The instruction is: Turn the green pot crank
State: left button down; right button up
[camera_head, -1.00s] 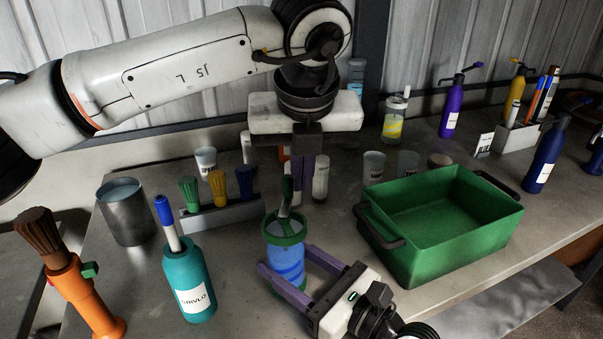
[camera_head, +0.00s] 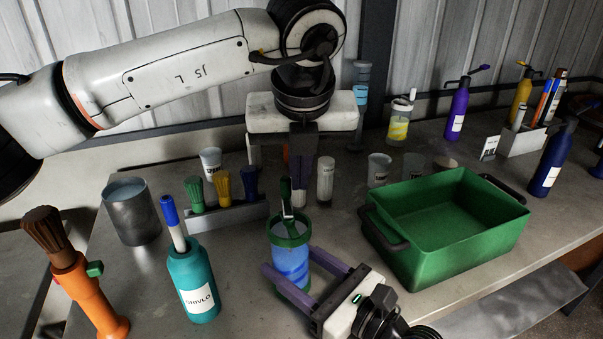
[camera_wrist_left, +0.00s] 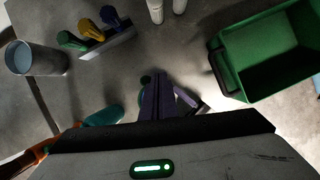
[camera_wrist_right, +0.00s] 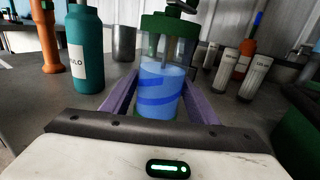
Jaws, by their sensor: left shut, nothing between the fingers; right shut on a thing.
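The green pot (camera_head: 290,262) is a clear jar with blue contents and a green lid, upright on the table near the front. It also shows in the right wrist view (camera_wrist_right: 165,75). Its crank (camera_head: 287,198) rises from the lid, with a dark green knob and a pale shaft. My right gripper (camera_head: 292,276) is shut around the jar's body from the front right. My left gripper (camera_head: 298,200) points down just above and behind the crank, fingers together with nothing between them. In the left wrist view its fingertips (camera_wrist_left: 156,84) are beside the dark crank knob (camera_wrist_left: 145,79); contact cannot be told.
A teal bottle (camera_head: 194,285) stands left of the pot, and a green crate (camera_head: 440,255) right. A rack of coloured brushes (camera_head: 225,217) and a metal cup (camera_head: 131,212) are behind left. White vials (camera_head: 325,180) stand behind the left gripper.

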pick_arm(q)
jog(key=s+d+r, duration=0.3)
jog(key=d+r, duration=0.4)
jog(key=r, duration=0.2)
jog(key=shift+r, duration=0.2)
dwell(0.7)
